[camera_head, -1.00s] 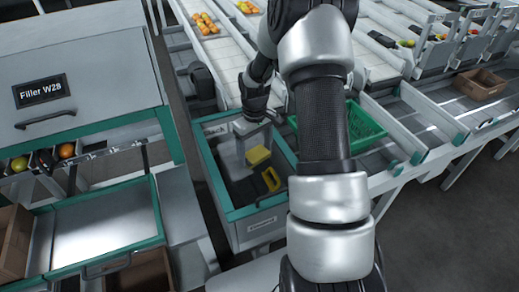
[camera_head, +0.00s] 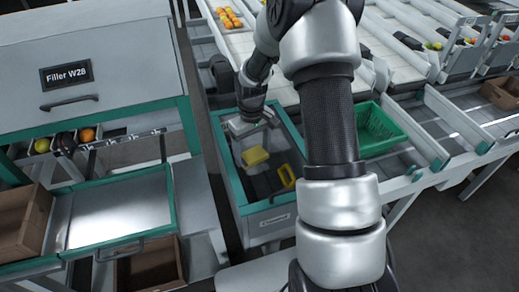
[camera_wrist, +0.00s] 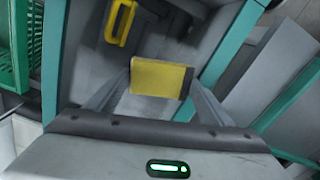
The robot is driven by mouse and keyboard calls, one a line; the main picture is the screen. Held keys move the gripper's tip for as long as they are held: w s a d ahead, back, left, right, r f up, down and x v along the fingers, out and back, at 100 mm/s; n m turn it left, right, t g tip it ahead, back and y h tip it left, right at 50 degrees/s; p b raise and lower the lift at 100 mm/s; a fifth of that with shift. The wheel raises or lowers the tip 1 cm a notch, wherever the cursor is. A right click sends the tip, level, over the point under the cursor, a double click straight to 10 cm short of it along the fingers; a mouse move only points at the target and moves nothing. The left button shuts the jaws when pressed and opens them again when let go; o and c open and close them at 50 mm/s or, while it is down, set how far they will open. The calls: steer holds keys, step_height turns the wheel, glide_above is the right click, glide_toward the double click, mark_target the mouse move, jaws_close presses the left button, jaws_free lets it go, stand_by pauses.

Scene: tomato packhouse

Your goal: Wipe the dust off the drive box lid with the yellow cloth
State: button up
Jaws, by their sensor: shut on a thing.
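My gripper (camera_wrist: 160,80) is shut on the yellow cloth (camera_wrist: 160,77), a small flat yellow piece between its two fingers. In the head view the cloth (camera_head: 255,156) shows within the outline of a grey box with a teal rim (camera_head: 228,175). I cannot tell whether the cloth touches anything below it. A yellow handle-shaped thing (camera_head: 287,176) lies inside the rim, right of the cloth; it also shows in the wrist view (camera_wrist: 120,22). No drive box lid or dust can be made out for certain.
A green crate (camera_head: 378,130) stands right of the teal-rimmed box. Conveyor lanes with fruit (camera_head: 228,17) lie behind. Floor shows at lower right.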

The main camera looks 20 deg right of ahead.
mark_target(247, 148)
steer(key=shift+a, duration=1.95)
steer(key=shift+w, duration=1.3)
steer(key=shift+d, duration=1.9)
steer(key=shift+s+d+p, duration=0.1)
steer(key=shift+d+p, duration=0.25)
steer(key=shift+d, duration=3)
steer(key=shift+d+r, duration=0.1)
steer(key=shift+d, duration=3.7)
steer(key=shift+w+f, duration=0.2)
steer(key=shift+w, duration=1.2)
steer(key=shift+a+r, duration=0.15)
steer(key=shift+a, duration=7.1)
steer(key=shift+a+b, duration=0.35)
steer(key=shift+a, duration=1.35)
steer(key=shift+w, duration=1.35)
